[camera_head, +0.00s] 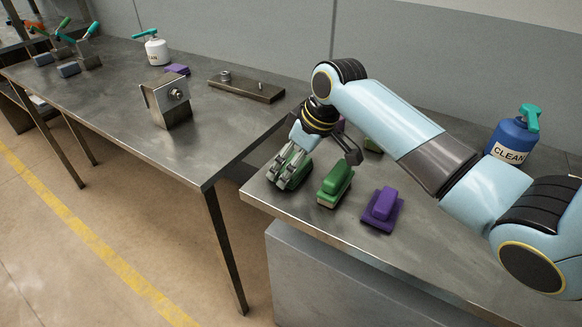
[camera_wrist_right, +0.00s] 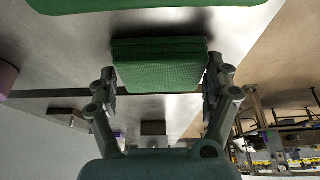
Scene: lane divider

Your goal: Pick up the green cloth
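A folded green cloth (camera_wrist_right: 160,68) lies between the two fingers of my right gripper (camera_wrist_right: 160,88) in the wrist view. The fingers stand wide, one along each side edge of the cloth; whether they press on it cannot be told. In the head view my right gripper (camera_head: 296,166) is low over the near table's left corner, with green (camera_head: 304,172) showing around its finger. Whether the cloth touches the table is hidden. My left gripper is not in view.
Next to the gripper are a second green block-like item (camera_head: 336,182) and a purple one (camera_head: 382,207). A blue spray bottle (camera_head: 512,138) stands at the right. The far table (camera_head: 120,110) holds a metal bracket (camera_head: 167,103) and a white bottle (camera_head: 156,50). A gap separates the tables.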

